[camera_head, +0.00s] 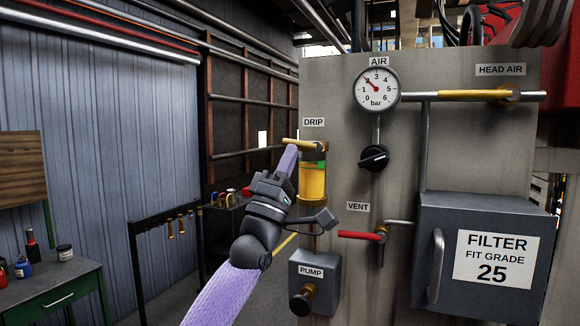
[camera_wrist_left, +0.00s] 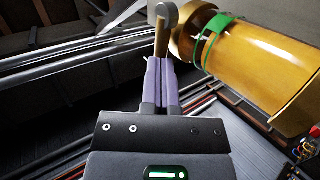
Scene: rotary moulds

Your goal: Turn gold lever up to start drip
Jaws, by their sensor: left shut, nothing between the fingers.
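The gold lever (camera_head: 297,143) is under the DRIP label (camera_head: 313,122) in the head view. It lies about level and points left from the top of the amber oil cup (camera_head: 313,184), which has a green band. My left gripper (camera_head: 290,150) is shut and empty, with its purple fingertips just below the lever. In the left wrist view the lever (camera_wrist_left: 161,40) stands just beyond the closed fingertips (camera_wrist_left: 160,62), beside the cup (camera_wrist_left: 258,70). I cannot tell whether they touch. My right gripper is not in view.
The panel (camera_head: 335,90) also carries an air gauge (camera_head: 377,89), a black knob (camera_head: 373,157), a red vent lever (camera_head: 361,236) and a pump box (camera_head: 314,272). A grey filter box (camera_head: 485,225) juts out at the right. A bench (camera_head: 40,290) stands at the far left.

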